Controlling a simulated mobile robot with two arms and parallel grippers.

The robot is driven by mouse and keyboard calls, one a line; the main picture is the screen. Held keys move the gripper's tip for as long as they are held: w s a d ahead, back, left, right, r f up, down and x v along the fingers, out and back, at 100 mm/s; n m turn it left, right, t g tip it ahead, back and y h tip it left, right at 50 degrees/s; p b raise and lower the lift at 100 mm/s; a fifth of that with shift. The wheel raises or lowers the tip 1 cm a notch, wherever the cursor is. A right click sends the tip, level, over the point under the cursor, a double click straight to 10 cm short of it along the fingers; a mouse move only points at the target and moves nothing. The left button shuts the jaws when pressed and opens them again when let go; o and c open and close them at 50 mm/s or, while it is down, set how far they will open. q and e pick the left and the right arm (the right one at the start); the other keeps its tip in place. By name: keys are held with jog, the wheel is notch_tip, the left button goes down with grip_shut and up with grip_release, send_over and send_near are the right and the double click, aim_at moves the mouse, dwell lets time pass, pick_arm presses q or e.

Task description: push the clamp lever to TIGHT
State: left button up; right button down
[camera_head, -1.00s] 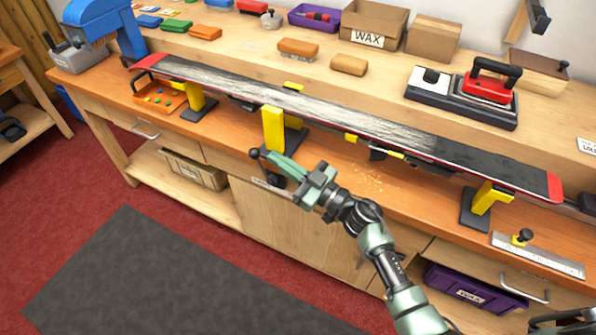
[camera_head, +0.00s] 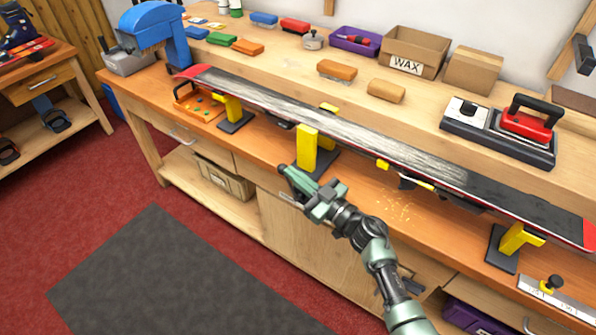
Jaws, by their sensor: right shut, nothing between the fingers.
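The clamp lever shows as a small dark knob (camera_head: 282,168) at the bench's front edge, just below the middle yellow ski support (camera_head: 307,150). My right gripper (camera_head: 289,173) is shut and empty, with its green fingers pointing up and left. Its fingertips are at the knob and seem to touch it. The fingers hide most of the lever's arm. A pale label plate (camera_head: 289,197) on the bench front is partly covered by my gripper, and its marks cannot be read. My left gripper is out of view.
A ski (camera_head: 350,131) lies base up along the bench above my gripper, on yellow supports. The floor mat (camera_head: 165,270) is clear.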

aim_at(283, 168)
jog(key=shift+w+a+r+g+h+p, duration=0.2)
jog(key=shift+w+a+g+h+p, duration=0.45)
jog(key=shift+p, duration=1.45)
jog(key=shift+w+a+r+g+h+p, duration=0.3)
jog(key=shift+a+p, duration=0.5)
jog(key=shift+p, duration=1.25)
jog(key=shift+w+a+f, duration=0.55)
jog(key=shift+a+f, duration=0.05)
jog(key=shift+f, duration=0.15)
jog(key=shift+w+a, duration=0.1)
jog(key=shift+a, duration=0.05)
jog(key=shift+r, duration=0.1)
